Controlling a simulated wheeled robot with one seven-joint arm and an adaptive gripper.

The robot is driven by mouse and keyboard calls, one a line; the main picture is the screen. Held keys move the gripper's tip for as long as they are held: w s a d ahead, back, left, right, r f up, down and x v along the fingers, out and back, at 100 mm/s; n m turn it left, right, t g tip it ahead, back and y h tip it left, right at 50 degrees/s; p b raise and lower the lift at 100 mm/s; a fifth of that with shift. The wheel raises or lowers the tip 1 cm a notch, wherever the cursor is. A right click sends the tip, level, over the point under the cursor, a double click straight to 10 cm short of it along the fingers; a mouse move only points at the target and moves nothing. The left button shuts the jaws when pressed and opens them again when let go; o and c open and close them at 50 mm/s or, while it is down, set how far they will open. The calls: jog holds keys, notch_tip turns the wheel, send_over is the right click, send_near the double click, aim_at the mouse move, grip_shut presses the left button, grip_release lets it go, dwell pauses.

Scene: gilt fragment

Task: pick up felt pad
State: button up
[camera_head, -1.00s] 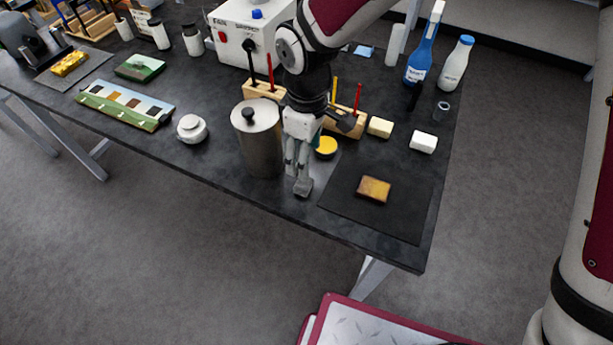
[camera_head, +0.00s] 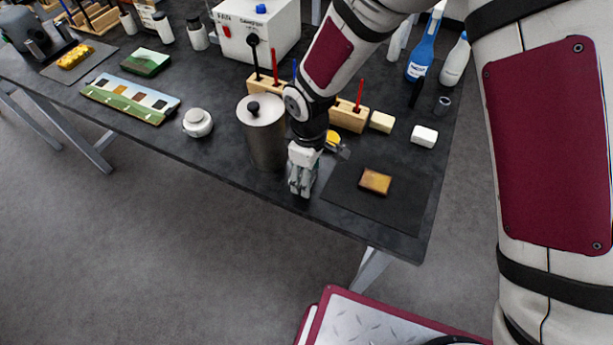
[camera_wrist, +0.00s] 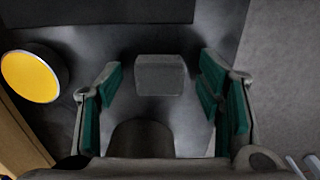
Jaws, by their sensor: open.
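A small grey block, which looks like the felt pad (camera_wrist: 160,75), lies on the dark bench top in the wrist view. It sits centred ahead of my gripper (camera_wrist: 163,88), between the lines of the two green-lined fingers and a little beyond them. The fingers are open, with bare bench between them. In the head view my gripper (camera_head: 301,190) points down near the bench's front edge, right of the steel canister. There the fingers hide most or all of the grey block. I cannot tell the exact height of the fingertips above the bench.
The lidded steel canister (camera_head: 265,135) stands close left of my gripper. A yellow-topped pot (camera_wrist: 32,76) is near on the left in the wrist view. A dark mat (camera_head: 395,218) with an amber block (camera_head: 375,181) lies to the right. A wooden rack (camera_head: 348,117) stands behind.

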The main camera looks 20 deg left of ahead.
jog(key=c, duration=0.9)
jog(key=shift+c, duration=0.2)
jog(key=shift+r, duration=0.85)
notch_tip(320, 180, up, 2)
jog(key=shift+r+b, duration=0.1)
jog(key=shift+b, duration=0.35)
jog(key=s+d, duration=0.2)
jog(key=s, duration=0.5)
jog(key=s+d+r+b, duration=0.1)
jog(key=s+d, duration=0.2)
jog(key=s, duration=0.5)
jog(key=shift+s+r, duration=0.1)
